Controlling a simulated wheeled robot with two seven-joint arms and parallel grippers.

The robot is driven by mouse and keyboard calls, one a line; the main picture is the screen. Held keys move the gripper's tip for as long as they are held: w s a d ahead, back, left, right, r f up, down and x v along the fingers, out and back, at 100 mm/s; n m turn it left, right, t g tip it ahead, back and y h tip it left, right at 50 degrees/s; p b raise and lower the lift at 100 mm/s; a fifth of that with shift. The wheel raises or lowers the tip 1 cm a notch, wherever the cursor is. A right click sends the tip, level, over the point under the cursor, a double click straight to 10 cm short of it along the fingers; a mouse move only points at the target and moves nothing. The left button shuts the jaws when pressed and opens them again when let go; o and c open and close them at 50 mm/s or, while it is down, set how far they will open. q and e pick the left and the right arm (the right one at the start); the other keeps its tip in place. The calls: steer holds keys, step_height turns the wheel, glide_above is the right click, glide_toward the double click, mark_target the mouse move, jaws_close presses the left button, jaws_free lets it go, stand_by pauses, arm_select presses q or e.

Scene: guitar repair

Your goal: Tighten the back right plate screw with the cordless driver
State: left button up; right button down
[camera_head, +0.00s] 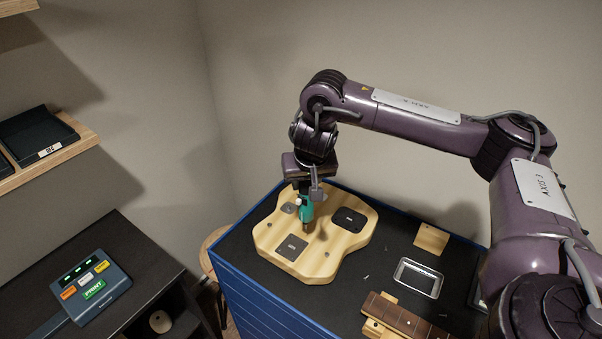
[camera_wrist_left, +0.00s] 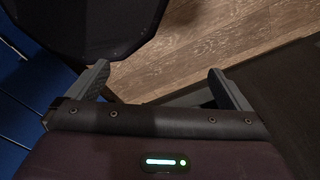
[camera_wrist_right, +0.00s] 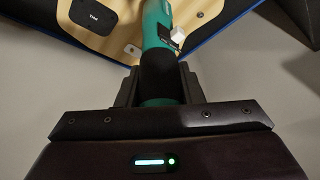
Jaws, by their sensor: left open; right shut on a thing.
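My right gripper (camera_head: 309,190) is shut on a teal cordless driver (camera_head: 306,209). The driver points down over the middle of a pale wooden guitar body (camera_head: 318,263) on the blue bench. In the right wrist view the driver (camera_wrist_right: 156,30) stands between the fingers, and its far end is out of sight. I cannot tell whether the tip touches a screw. My left gripper (camera_wrist_left: 160,85) is open and empty above the wooden floor.
A metal tray (camera_head: 418,278), a wooden block (camera_head: 431,239), small loose screws and a guitar neck (camera_head: 405,317) lie on the bench's right side. A shelf holds a black bin (camera_head: 38,135).

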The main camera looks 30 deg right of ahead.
mark_target(304, 197)
steer(key=shift+a+f+b, duration=0.2)
steer(key=shift+f+b, duration=0.25)
steer(key=shift+b, duration=0.1)
steer(key=shift+a+f+b, duration=0.2)
steer(key=shift+f+b, duration=0.25)
steer(key=shift+b, duration=0.05)
step_height(304, 197, down, 2)
steer(key=shift+w+d+f+b, duration=0.1)
steer(key=shift+d+b, duration=0.05)
steer(key=shift+b, duration=0.9)
steer(key=shift+f, duration=0.4)
arm_select(q)
steer(key=shift+w+a+f, duration=0.1)
steer(key=shift+a+f, duration=0.1)
steer(key=shift+f, duration=0.6)
steer(key=shift+s+a+f, duration=0.1)
steer(key=shift+a+f, duration=0.05)
steer(key=shift+f, duration=0.7)
steer(key=shift+w+a+f, duration=0.1)
steer(key=shift+a+f, duration=0.1)
steer(key=shift+f, duration=0.6)
steer(key=shift+a+r+p, duration=0.15)
steer(key=shift+r+p, duration=0.5)
steer(key=shift+r, duration=0.1)
